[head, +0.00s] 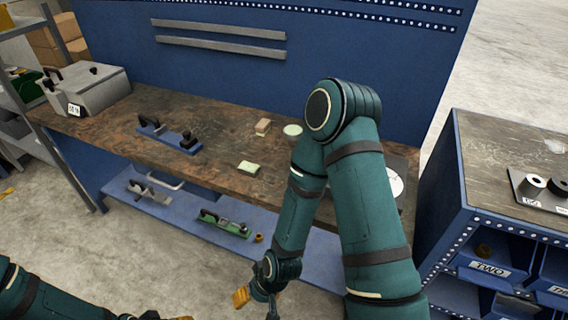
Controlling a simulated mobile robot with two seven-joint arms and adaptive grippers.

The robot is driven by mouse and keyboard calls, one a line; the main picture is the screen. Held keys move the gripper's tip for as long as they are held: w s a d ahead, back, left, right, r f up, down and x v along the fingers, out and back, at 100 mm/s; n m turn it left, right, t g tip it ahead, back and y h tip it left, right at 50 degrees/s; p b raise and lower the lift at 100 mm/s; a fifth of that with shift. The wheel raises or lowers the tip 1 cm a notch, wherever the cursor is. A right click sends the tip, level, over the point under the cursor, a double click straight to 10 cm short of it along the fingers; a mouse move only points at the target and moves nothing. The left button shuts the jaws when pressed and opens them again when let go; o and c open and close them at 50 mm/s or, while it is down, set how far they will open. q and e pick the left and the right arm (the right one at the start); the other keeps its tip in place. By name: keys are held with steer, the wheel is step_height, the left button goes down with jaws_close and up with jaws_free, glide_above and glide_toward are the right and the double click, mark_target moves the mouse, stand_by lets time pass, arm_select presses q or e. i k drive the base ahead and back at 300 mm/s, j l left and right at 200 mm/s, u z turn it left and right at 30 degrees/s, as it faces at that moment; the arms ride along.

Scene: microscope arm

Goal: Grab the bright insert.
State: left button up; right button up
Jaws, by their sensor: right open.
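No single piece is clearly marked as the bright insert. A small brass-coloured piece (259,238) lies on the lower blue shelf. My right gripper (255,300) is open and appears empty, low in front of the bench, apart from all these pieces. My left gripper (165,317) shows only partly at the bottom edge; its jaws are cut off.
The wooden bench (215,125) carries a grey case (88,90), a blue tool base (170,138), a pale yellow block (248,168) and a small brown block (263,126). A green plane (224,223) lies on the lower shelf. The blue cabinet (490,230) holds bins.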

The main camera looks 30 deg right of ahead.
mark_target(246, 167)
steer(key=z, duration=0.9)
steer(key=j+z, duration=0.15)
steer(key=z, duration=0.25)
steer(key=i+j+z, duration=0.1)
steer(key=z, duration=0.35)
steer(key=j+z, duration=0.25)
steer(key=z, duration=0.15)
steer(key=j+z, duration=0.25)
steer(key=j, duration=0.2)
steer(key=k+j+z, duration=0.15)
steer(key=j+z, duration=0.15)
steer(key=j, duration=0.15)
